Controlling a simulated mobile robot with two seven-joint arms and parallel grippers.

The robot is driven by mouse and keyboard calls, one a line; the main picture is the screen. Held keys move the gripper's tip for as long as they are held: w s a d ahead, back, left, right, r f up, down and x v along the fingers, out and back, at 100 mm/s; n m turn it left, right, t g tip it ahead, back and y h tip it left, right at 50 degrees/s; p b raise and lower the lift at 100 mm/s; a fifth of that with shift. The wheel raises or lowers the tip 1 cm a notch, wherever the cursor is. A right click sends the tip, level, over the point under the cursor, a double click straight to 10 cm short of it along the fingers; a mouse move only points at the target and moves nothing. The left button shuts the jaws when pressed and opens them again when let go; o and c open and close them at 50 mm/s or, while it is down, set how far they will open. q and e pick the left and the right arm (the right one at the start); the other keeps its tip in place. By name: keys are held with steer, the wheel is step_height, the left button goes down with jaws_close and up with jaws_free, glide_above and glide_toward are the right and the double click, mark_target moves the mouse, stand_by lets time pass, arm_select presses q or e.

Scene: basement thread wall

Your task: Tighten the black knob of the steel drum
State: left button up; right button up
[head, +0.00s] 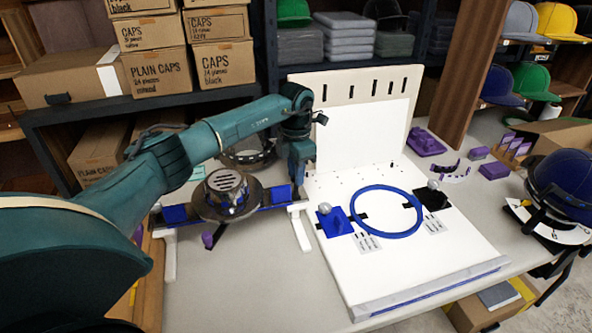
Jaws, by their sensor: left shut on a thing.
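The steel drum (228,190) is a round grey piece with a slotted top, on a wider dark disc. It sits over a blue bar (176,214) on a white stand. My left gripper (299,183) points down at the right end of this bar, to the right of the drum. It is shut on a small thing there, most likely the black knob. Its fingers hide the knob, so I cannot see how the knob is turned. My right gripper is not in view.
A white board (338,262) with a blue ring (387,211) lies to the right. A purple knob (207,240) is at the drum's front. A dark hoop (247,155) stands behind the drum. A blue cap (560,185) is at far right. Boxes (222,63) fill the shelf behind.

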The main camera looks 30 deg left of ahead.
arm_select(q)
steer(key=m, duration=0.5)
steer(key=shift+m, duration=2.2)
steer(key=o, duration=1)
